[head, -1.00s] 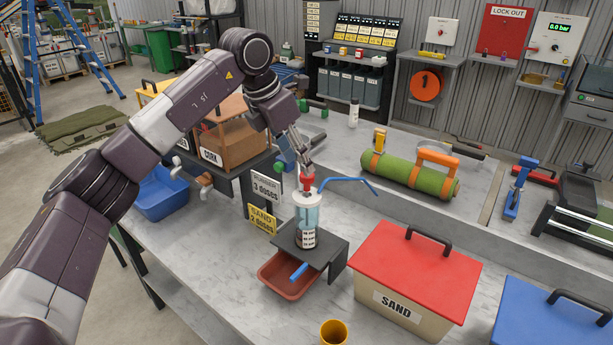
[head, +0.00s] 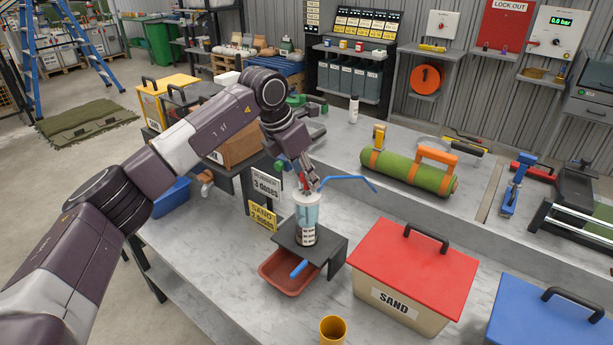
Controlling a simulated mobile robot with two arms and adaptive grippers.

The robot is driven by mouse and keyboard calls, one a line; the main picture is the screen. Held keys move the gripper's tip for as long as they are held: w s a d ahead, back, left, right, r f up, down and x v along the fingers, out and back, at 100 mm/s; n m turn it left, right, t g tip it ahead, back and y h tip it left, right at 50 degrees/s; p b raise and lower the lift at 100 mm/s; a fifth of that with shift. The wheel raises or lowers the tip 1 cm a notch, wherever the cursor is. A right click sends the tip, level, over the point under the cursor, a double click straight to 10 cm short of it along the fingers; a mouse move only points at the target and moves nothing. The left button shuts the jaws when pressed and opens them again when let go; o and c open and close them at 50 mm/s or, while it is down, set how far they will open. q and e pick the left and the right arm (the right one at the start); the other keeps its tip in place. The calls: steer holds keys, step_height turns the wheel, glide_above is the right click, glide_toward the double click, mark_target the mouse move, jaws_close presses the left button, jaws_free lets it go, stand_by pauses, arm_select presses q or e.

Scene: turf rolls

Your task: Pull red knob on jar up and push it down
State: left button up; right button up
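The clear jar (head: 306,214) with bluish contents and a printed label stands upright on a small dark stand (head: 325,243). Its red knob (head: 302,179) shows at the top, partly hidden by my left gripper (head: 309,182). The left gripper reaches down from above, with its fingers at the knob. The fingers are small and overlap the knob, so I cannot tell whether they are closed on it. My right gripper is out of view.
A blue bent tube (head: 349,179) extends right near the jar top. A red tray (head: 285,279) sits below the stand. Bare table lies front left.

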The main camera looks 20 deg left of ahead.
arm_select(q)
jaws_close()
steer(key=shift+r, duration=0.1)
step_height(320, 180, up, 5)
steer(key=shift+r+p, duration=0.15)
steer(key=shift+p, duration=0.7)
steer(key=shift+w, duration=0.1)
steer(key=shift+r, duration=0.1)
steer(key=shift+o, duration=1.6)
jaws_free()
steer(key=o, duration=0.4)
